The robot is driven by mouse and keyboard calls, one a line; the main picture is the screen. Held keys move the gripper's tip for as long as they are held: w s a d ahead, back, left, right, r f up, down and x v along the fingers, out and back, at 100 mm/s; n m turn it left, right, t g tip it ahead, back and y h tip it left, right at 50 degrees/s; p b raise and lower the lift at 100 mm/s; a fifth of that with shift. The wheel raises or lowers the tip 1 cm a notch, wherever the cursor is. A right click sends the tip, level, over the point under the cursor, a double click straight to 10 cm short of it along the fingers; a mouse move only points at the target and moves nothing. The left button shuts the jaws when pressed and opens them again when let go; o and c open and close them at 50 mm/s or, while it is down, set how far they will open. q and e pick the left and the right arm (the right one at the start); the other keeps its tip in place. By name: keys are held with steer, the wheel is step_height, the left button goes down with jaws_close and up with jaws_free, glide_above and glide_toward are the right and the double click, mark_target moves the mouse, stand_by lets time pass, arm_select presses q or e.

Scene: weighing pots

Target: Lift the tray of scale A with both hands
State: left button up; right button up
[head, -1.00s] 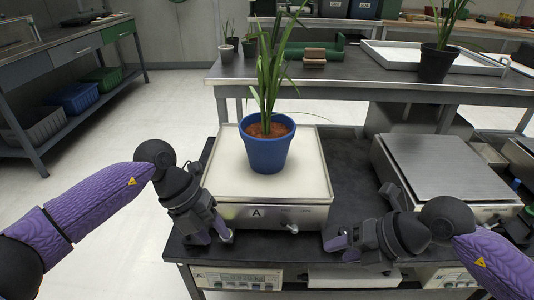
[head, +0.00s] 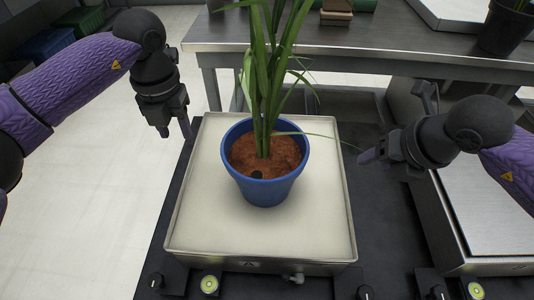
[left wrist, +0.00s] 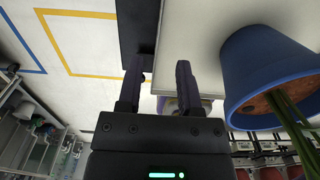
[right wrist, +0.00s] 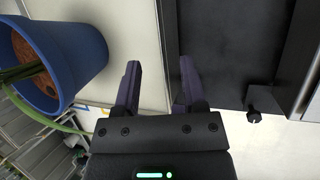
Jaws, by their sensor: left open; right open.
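The tray (head: 312,228) of scale A is a shallow cream pan with a thin raised rim, lying on the scale body (head: 250,266) marked A. A blue pot (head: 262,188) with a leafy green plant stands on it. My left gripper (head: 177,132) is open at the tray's left edge, near the far corner; in the left wrist view its fingers (left wrist: 157,85) point at the edge region. My right gripper (head: 372,157) is open to the right of the tray's right edge; in the right wrist view its fingers (right wrist: 159,85) are apart around the rim line. Contact with the rim cannot be told.
A second scale (head: 480,205) with a bare steel plate stands to the right on the dark bench. A steel table (head: 400,50) is behind, with a dark pot (head: 505,30) on it. Knobs and a round level (head: 209,284) line the front.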

mark_target(188, 167)
arm_select(q)
steer(key=f, duration=1)
steer(key=shift+s, duration=0.25)
arm_select(e)
steer(key=x, duration=0.9)
steer(key=shift+a+f, duration=0.2)
steer(key=shift+f, duration=0.25)
arm_select(q)
steer(key=shift+r, duration=0.1)
arm_select(e)
steer(key=shift+s, duration=0.1)
arm_select(q)
steer(key=c, duration=0.6)
arm_select(e)
steer(key=c, duration=0.5)
arm_select(q)
jaws_close()
arm_select(e)
jaws_close()
steer(key=shift+s+f, duration=0.1)
steer(key=shift+s, duration=0.05)
